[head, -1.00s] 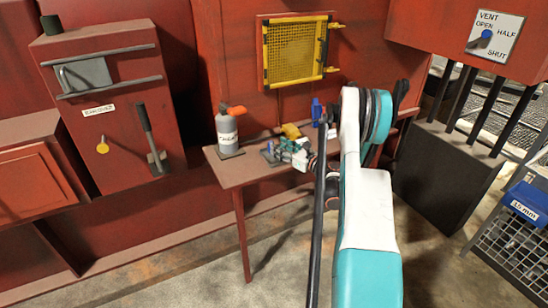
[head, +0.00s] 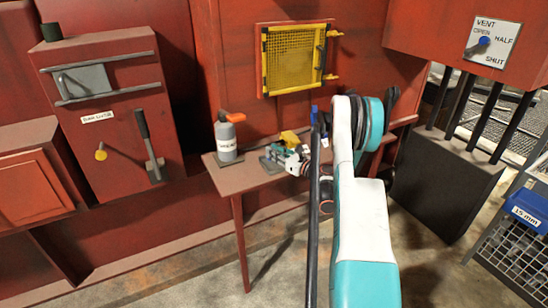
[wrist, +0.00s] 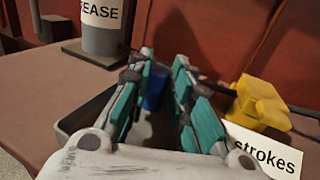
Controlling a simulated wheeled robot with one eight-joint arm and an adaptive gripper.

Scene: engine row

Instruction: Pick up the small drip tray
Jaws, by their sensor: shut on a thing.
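A small dark grey tray (wrist: 72,122) lies around my fingers in the wrist view, its rim showing to the left of them. In the head view the tray (head: 268,163) is a small dark shape on the workbench, partly hidden by my gripper (head: 287,158). My gripper, with teal finger pads, also shows in the wrist view (wrist: 158,100), pointing down at the tray. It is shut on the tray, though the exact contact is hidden. A blue object (wrist: 155,87) shows between the fingers; I cannot tell what it is.
The red-brown workbench (head: 218,176) stands against the red wall. A grey grease bottle (head: 226,142) with an orange top stands left of the tray. A yellow object (wrist: 262,102) with a "strokes" label (wrist: 266,150) sits to the right. A shelf (head: 512,252) with blue bins stands far right.

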